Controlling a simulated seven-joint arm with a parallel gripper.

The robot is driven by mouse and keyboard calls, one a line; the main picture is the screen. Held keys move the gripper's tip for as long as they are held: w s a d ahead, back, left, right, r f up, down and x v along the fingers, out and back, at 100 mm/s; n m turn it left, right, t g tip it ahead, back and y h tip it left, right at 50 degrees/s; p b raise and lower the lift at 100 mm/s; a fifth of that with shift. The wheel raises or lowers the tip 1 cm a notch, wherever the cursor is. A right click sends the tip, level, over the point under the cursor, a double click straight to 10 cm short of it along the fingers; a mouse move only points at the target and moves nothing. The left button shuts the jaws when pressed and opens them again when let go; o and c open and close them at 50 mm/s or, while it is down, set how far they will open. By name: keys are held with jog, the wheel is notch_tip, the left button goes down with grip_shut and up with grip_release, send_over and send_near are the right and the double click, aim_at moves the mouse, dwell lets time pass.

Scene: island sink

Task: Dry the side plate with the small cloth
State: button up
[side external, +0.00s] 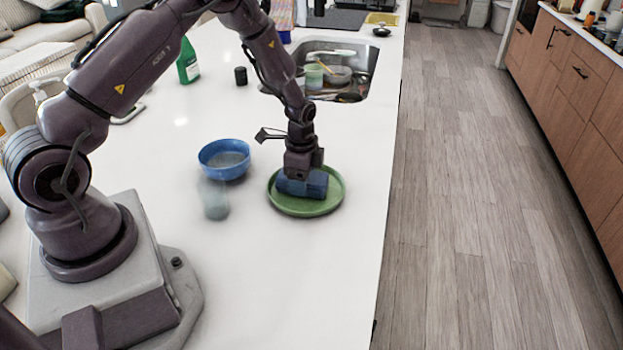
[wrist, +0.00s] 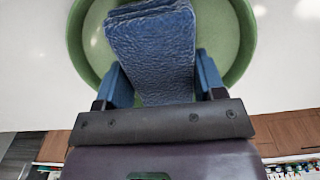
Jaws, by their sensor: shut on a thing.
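A green side plate (side external: 332,200) with a raised rim lies on the white counter; it also shows in the wrist view (wrist: 232,50). A small blue cloth (side external: 302,187), folded into a pad, is in my gripper (side external: 301,177). In the wrist view the cloth (wrist: 152,50) sits between the two blue fingers of my gripper (wrist: 158,82) and extends over the plate. The cloth is inside the plate's rim and appears to rest on its surface. Part of the plate is hidden under the cloth and my gripper.
A blue bowl (side external: 224,160) and a clear glass (side external: 214,199) stand left of the plate. The sink (side external: 335,70), holding several dishes, is behind it. A green bottle (side external: 188,62) and a dark jar (side external: 240,76) stand farther back. The counter in front of the plate is clear; its right edge is near.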

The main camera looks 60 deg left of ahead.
jog(key=shift+s+a, duration=2.25)
notch_tip(320, 180, up, 10)
jog(key=shift+f, duration=0.15)
jog(key=shift+d, duration=0.15)
